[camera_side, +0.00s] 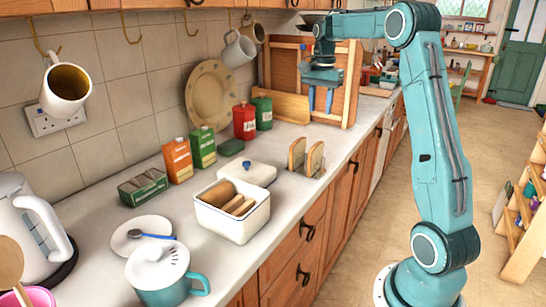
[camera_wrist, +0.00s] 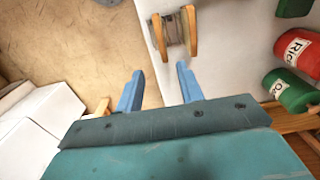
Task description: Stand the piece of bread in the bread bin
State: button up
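Two slices of bread stand upright in a small rack on the counter, the left slice (camera_side: 297,153) and the right slice (camera_side: 315,159). In the wrist view they stand side by side ahead of the fingertips, one slice (camera_wrist: 159,38) and the other (camera_wrist: 189,30), with the rack's metal between them. The white bread bin (camera_side: 238,228) is open on the counter, nearer the side camera, with several brown bread pieces inside. My gripper (camera_side: 320,99) points down above the counter, beyond the rack. Its fingers (camera_wrist: 160,88) are apart with nothing between them.
A white lid (camera_side: 247,174) with a blue knob lies between bin and rack. Red (camera_side: 244,121) and green (camera_side: 262,112) canisters and cartons (camera_side: 178,160) line the wall. A plate (camera_side: 143,235) and teal pot (camera_side: 160,276) stand nearer the side camera. The counter's front edge runs beside the rack.

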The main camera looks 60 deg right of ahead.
aim_at(316, 145)
jog(key=shift+f, duration=4.25)
jog(key=shift+w+f, duration=0.1)
jog(key=shift+f, duration=2.5)
grip_shut()
